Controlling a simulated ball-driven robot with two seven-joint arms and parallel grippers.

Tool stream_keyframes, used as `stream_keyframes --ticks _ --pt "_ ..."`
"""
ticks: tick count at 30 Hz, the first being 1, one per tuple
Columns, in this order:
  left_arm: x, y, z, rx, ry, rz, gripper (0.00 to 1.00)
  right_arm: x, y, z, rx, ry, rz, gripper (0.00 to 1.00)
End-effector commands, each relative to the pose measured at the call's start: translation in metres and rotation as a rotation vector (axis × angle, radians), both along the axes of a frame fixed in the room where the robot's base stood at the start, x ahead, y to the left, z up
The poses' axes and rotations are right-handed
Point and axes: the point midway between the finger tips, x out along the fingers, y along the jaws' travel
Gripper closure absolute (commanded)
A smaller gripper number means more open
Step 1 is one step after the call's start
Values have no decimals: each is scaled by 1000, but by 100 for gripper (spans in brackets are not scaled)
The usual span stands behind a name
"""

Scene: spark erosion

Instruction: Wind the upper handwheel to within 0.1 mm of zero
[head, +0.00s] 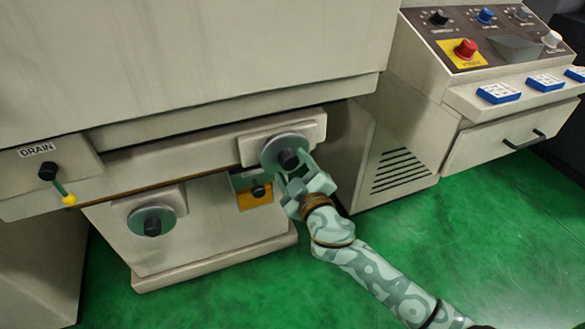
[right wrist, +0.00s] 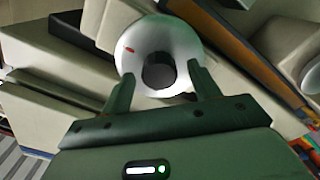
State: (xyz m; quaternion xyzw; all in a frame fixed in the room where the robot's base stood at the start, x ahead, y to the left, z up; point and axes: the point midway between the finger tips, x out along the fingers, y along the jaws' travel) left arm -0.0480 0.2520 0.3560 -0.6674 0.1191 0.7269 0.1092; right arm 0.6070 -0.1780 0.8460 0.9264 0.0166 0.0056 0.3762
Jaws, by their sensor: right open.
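The upper handwheel (head: 277,148) is a grey disc with a dark knob on a pale block at the right end of the machine's front. In the right wrist view the wheel (right wrist: 183,45) shows pale, with a red mark at its upper left and its dark hub or knob (right wrist: 159,70) in the middle. My right gripper (head: 294,170) is at the wheel, its two fingers (right wrist: 160,82) apart on either side of the dark knob. Whether the fingers touch the knob or wheel cannot be told. My left gripper is not in view. No scale reading is legible.
A lower handwheel (head: 152,220) sits lower left. A yellow-tipped drain lever (head: 60,186) is at far left. A small orange-and-dark panel (head: 256,192) is below the upper wheel. A control console (head: 490,40) with a red button stands at right. Green floor (head: 470,240) is open there.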

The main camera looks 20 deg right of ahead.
Motion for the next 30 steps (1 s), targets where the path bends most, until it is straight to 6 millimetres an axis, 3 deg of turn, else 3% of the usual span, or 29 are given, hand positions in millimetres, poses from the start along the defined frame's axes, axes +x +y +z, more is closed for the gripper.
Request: stream_keyframes --ticks 10,11,15,30 --pt "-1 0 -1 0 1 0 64 6 0 1 0 0 0 39" --pt "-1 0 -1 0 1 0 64 6 0 1 0 0 0 44" --pt "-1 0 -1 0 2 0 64 6 0 0 0 0 0 83" --pt "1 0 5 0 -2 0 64 6 0 0 -127 -5 0 83"
